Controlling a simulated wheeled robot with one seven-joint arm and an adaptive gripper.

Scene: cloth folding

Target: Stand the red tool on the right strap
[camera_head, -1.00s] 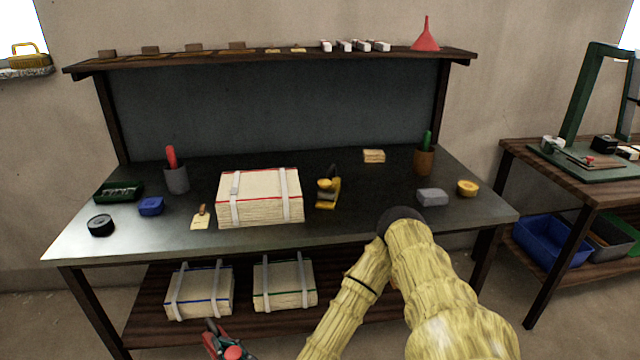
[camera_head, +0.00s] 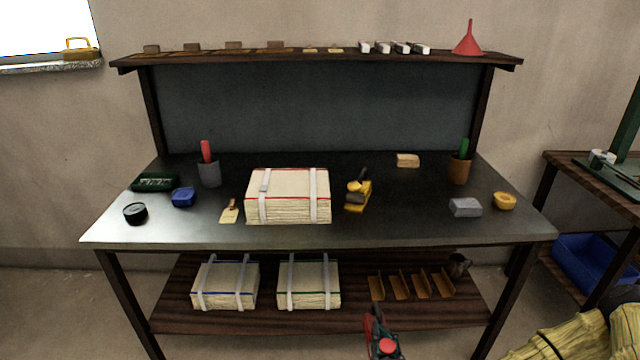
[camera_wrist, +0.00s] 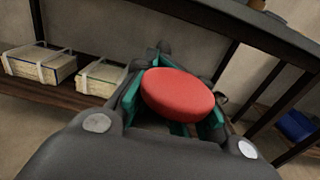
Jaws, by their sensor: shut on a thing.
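My gripper (camera_head: 384,338) hangs low in front of the workbench, below the tabletop. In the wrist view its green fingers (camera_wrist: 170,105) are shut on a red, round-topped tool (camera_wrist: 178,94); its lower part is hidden. The tool's red top (camera_head: 388,346) also shows in the head view. A large paper bundle with red edges (camera_head: 276,211) lies on the tabletop, left of centre. Two pale straps run around it, a left strap (camera_head: 262,207) and a right strap (camera_head: 312,207). The tool is well away from the bundle.
A yellow and black tool (camera_head: 357,196) stands just right of the bundle. A grey cup (camera_head: 209,174) with a red-handled item stands to its left. Two strapped bundles (camera_head: 226,299) lie on the lower shelf. The tabletop (camera_head: 410,225) is clear at front right.

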